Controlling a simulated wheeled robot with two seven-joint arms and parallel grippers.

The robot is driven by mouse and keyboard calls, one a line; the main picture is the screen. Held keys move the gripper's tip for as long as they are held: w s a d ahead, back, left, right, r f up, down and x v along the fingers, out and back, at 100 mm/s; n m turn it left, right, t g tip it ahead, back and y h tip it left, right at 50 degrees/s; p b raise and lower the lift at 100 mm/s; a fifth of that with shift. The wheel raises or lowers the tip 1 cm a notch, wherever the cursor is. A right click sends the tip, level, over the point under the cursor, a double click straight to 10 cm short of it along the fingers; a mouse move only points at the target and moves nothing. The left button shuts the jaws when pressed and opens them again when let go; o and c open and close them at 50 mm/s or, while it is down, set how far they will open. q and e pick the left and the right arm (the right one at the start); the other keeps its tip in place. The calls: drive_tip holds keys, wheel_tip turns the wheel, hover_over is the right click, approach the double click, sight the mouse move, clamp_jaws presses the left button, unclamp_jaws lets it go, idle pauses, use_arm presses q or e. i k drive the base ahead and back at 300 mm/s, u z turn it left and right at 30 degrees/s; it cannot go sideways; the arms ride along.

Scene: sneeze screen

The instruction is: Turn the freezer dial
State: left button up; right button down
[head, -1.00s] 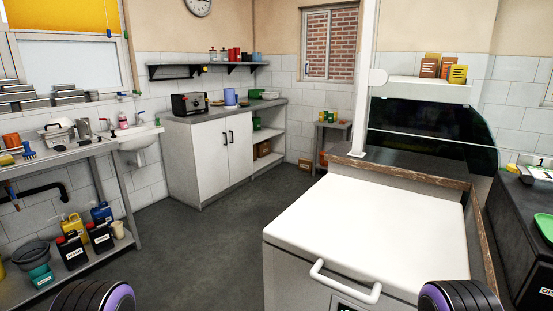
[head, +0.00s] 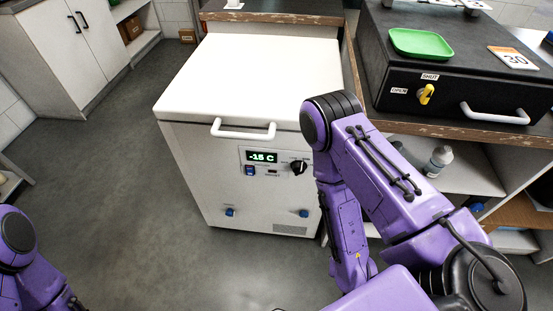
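The white chest freezer (head: 185,165) stands at the middle of the head view with its lid shut. Its front panel has a green display (head: 262,156) that reads about -15 C. The black freezer dial (head: 298,167) with a light pointer mark is at the right of the panel, just left of my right arm. My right arm reaches up in front of the freezer's right side, and its gripper cannot be made out. Part of my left arm shows at the bottom left, with its gripper out of view.
A white handle (head: 244,130) sticks out from the lid front. To the right, a black box (head: 455,75) with a yellow knob (head: 427,94), handle and green tray (head: 421,43) stands on a counter above open shelves. The grey floor (head: 130,200) left of the freezer is clear.

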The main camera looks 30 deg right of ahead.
sight(298, 167)
drive_tip(key=z, duration=1.05)
